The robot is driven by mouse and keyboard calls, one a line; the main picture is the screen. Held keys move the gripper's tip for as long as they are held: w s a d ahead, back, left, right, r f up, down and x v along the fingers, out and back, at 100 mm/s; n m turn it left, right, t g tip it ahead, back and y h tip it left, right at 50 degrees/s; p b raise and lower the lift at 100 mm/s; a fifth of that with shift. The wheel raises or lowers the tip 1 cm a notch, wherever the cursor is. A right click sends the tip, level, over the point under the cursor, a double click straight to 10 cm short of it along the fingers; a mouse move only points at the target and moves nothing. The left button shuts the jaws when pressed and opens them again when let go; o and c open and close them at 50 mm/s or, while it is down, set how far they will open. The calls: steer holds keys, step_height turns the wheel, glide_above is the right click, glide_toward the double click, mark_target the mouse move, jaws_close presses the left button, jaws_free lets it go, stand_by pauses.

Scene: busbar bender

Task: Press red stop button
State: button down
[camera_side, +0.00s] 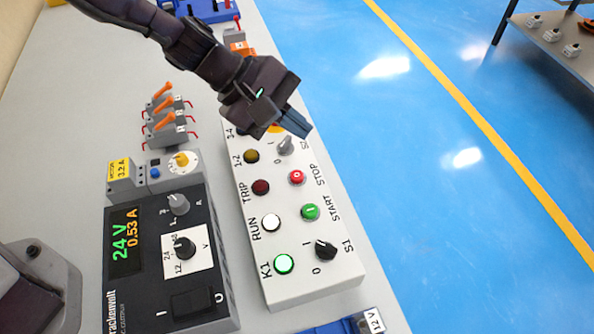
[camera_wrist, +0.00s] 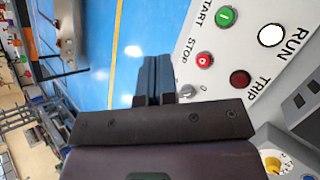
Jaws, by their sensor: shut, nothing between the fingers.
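The red stop button (camera_side: 297,177) is on the white control panel (camera_side: 312,282), beside the word STOP and above the green start button (camera_side: 310,212). It also shows in the wrist view (camera_wrist: 204,59), to the right of my fingers. My gripper (camera_side: 303,130) is shut and empty. In the side view its fingertips are over the far end of the panel, above the stop button in the picture and near a grey selector knob (camera_side: 286,145). The fingers (camera_wrist: 156,75) appear apart from the stop button. The height of the fingertips above the panel is hard to tell.
The panel also bears a dark red TRIP lamp (camera_side: 261,187), a white RUN lamp (camera_side: 271,222), a lit green K1 lamp (camera_side: 284,263) and a black S1 knob (camera_side: 325,250). A power supply (camera_side: 172,262) reading 24 V stands to the left. Orange-lever breakers (camera_side: 165,120) stand farther back.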

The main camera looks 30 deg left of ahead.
mark_target(295, 177)
steer(key=shift+f, duration=4.15)
steer(key=shift+f, duration=0.4)
steer(key=shift+f, duration=0.4)
steer(key=shift+r, duration=0.85)
steer(key=shift+r, duration=2.5)
